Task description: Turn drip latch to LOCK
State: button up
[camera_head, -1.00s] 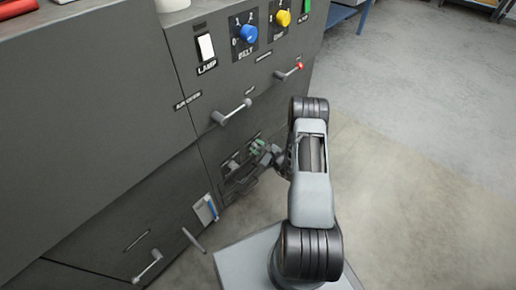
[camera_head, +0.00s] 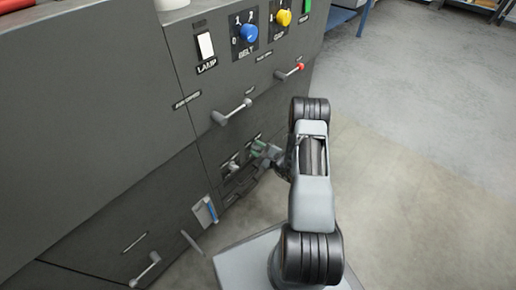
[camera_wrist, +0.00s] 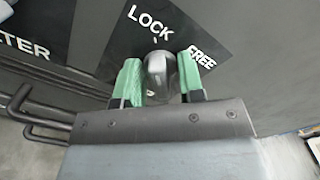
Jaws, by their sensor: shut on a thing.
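The drip latch (camera_wrist: 158,72) is a dark rounded knob on a black plate in the wrist view. The plate carries the white words LOCK (camera_wrist: 150,22) above the knob and FREE (camera_wrist: 201,57) to its right. My gripper (camera_wrist: 160,80) has green-padded fingers on both sides of the knob and is shut on it. The knob's own pointer mark is hard to make out. In the head view my gripper (camera_head: 262,152) is at the lower right part of the grey cabinet, and the latch is mostly hidden there.
The cabinet front also carries a lever with a grey knob (camera_head: 232,112), a red-tipped lever (camera_head: 289,72), a blue dial (camera_head: 248,33), a yellow dial (camera_head: 283,18) and a LAMP switch (camera_head: 205,46). Dark bent rods (camera_wrist: 35,115) lie left of my gripper. Open floor is at the right.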

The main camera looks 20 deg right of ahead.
jog(key=o, duration=0.5)
jog(key=shift+d, duration=0.2)
jog(key=shift+o, duration=0.2)
jog(key=shift+a, duration=0.15)
jog(key=p+v, duration=0.3)
jog(key=v, duration=1.1)
jog(key=shift+w, duration=0.1)
